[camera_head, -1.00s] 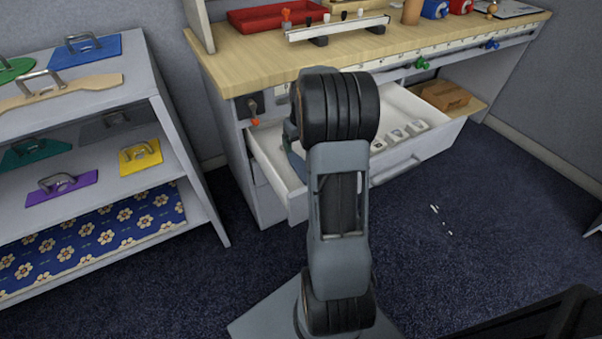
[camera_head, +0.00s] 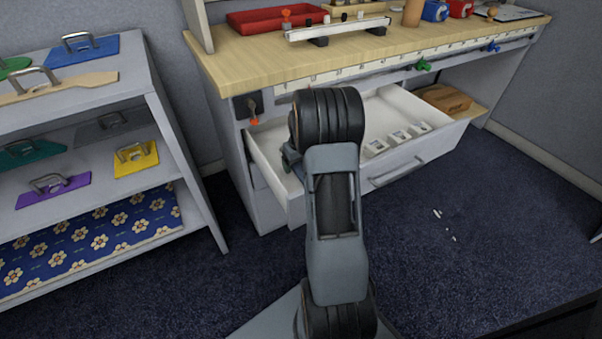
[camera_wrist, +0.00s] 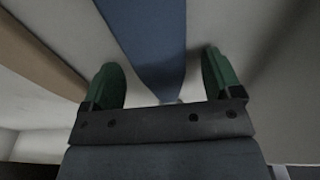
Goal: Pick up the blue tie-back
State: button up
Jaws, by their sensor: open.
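A long blue strip (camera_wrist: 148,25), which looks like the blue tie-back, tapers down between the green fingers of my gripper (camera_wrist: 161,62) in the wrist view. My gripper is open, with one finger on each side of the strip and a gap on both sides. Whether the strip's tip touches the gripper's base is hard to tell. In the head view my arm reaches over the open white drawer (camera_head: 279,192) and hides the strip and most of the gripper.
A tan strip (camera_wrist: 35,52) lies left of the blue one. Several small pale pieces (camera_head: 399,136) sit in the drawer's right part. The worktop (camera_head: 238,58) overhangs the drawer. A shelf unit (camera_head: 187,166) stands left. The floor (camera_head: 490,230) is clear except for small white bits.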

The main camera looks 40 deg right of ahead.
jog(key=c, duration=1)
jog(key=shift+r, duration=0.1)
notch_tip(320, 180, up, 10)
jog(key=p, duration=0.3)
